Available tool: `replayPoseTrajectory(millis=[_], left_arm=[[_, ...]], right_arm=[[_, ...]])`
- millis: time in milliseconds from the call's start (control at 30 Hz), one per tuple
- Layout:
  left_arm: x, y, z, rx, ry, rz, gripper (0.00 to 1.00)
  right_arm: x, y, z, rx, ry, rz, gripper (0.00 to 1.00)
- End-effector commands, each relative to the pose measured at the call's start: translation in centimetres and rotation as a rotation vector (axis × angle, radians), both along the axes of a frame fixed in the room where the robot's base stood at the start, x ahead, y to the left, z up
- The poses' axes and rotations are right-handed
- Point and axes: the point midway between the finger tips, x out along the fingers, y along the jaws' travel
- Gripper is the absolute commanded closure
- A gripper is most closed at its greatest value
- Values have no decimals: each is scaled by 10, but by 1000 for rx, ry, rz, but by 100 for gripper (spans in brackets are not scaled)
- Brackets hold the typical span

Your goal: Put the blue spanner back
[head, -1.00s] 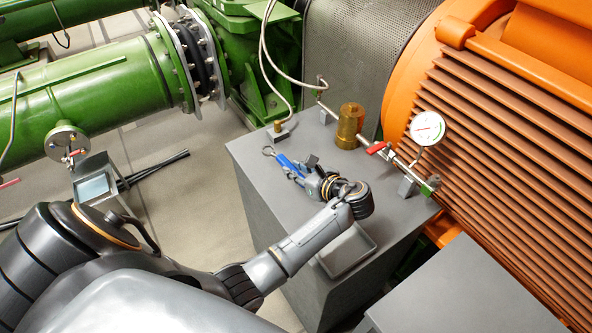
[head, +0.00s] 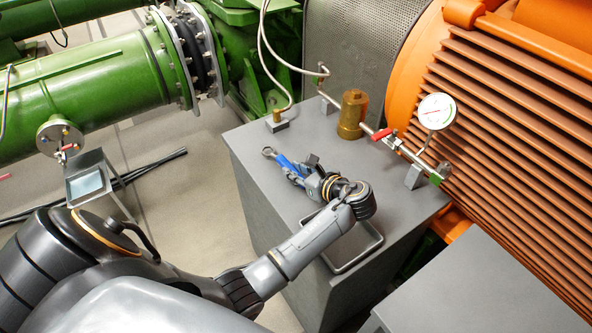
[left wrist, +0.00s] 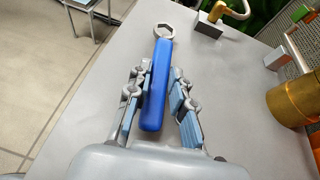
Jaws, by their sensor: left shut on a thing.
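The blue spanner (head: 283,161) has a blue handle and a silver ring end. In the left wrist view the spanner (left wrist: 156,85) lies between my fingers, its ring pointing away. My left gripper (head: 307,176) is shut on the handle, over the top of a grey pedestal (head: 255,150). It also shows in the left wrist view (left wrist: 158,105). I cannot tell whether the spanner touches the surface. An empty-looking grey metal tray (head: 345,268) sits on the pedestal's near side, partly hidden under my left forearm. My right gripper is not in view.
A brass cylinder (head: 353,114), a pipe with red-handled valve (head: 382,134) and a pressure gauge (head: 437,111) stand along the pedestal's back and right. A small fitting with a hose (head: 277,122) is at its back left. An orange finned motor (head: 520,140) rises at right.

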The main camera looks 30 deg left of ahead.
Motion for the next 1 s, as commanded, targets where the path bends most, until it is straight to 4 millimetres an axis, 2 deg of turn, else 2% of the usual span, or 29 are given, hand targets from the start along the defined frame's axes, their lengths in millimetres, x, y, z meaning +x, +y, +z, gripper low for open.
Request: replayPoseTrajectory(millis=[633, 667, 767, 800, 1000], left_arm=[[0, 0, -11, 1, 1, 0, 100], [0, 0, -11, 1, 0, 0, 76], [0, 0, -11, 1, 0, 0, 56], [0, 0, -11, 0, 0, 0, 52], [0, 0, -11, 0, 0, 0, 52]], right_arm=[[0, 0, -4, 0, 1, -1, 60], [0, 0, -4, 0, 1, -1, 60], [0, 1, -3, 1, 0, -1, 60], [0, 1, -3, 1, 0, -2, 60], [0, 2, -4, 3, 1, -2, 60]])
